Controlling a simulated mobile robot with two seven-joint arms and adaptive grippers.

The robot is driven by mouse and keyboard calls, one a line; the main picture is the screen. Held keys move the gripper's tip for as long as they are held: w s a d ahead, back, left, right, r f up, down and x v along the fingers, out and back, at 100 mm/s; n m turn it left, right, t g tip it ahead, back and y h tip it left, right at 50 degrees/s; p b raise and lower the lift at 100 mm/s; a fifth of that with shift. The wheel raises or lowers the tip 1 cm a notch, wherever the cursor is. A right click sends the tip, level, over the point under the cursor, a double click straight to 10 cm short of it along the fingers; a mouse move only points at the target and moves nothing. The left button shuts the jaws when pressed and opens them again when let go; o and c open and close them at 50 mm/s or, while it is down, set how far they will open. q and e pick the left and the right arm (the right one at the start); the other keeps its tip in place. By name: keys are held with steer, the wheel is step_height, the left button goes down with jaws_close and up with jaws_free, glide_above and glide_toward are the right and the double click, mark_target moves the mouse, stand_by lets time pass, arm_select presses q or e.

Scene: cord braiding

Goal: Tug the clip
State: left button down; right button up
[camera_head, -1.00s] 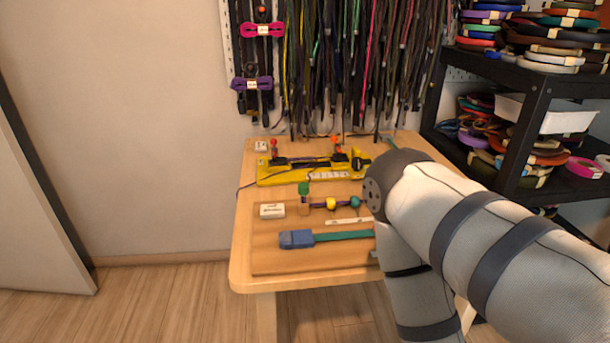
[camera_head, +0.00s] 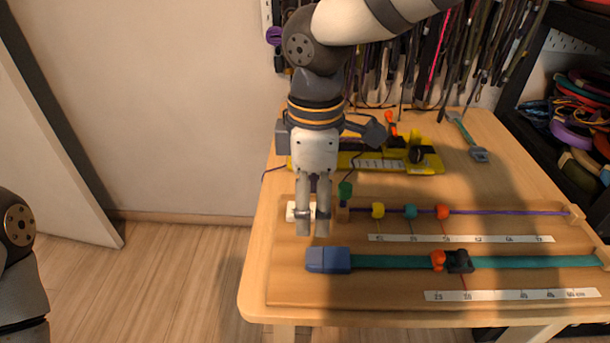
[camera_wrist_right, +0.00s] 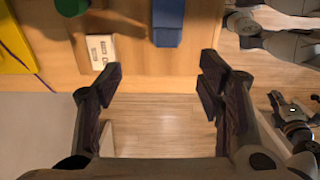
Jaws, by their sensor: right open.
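A blue clamp-like block (camera_head: 328,260) holds the left end of a teal strap (camera_head: 390,262) on the wooden board. It also shows in the right wrist view (camera_wrist_right: 168,22). A black clip (camera_head: 459,261) sits on the strap beside an orange bead (camera_head: 438,260). I cannot tell which piece is the clip meant. My right gripper (camera_head: 313,224) points down over the board's left end, above and behind the blue block. In its wrist view it (camera_wrist_right: 160,86) is open, with nothing between the fingers. A dark part of my left arm (camera_wrist_right: 292,120) shows there; its fingers are unclear.
A white labelled block (camera_wrist_right: 100,49) lies near my right gripper, with a green knob (camera_head: 345,190) beside it. Beads lie along a purple cord (camera_head: 500,212). A yellow jig (camera_head: 430,164) stands behind. Hanging cords and a black shelf (camera_head: 550,60) border the table.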

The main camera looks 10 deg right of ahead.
glide_above(314, 256)
steer(key=f, duration=0.4)
steer(key=shift+s+f, duration=0.15)
steer(key=shift+s, duration=0.1)
steer(key=f+b, duration=0.1)
steer(key=f, duration=0.6)
steer(key=shift+w, duration=0.2)
jaws_close()
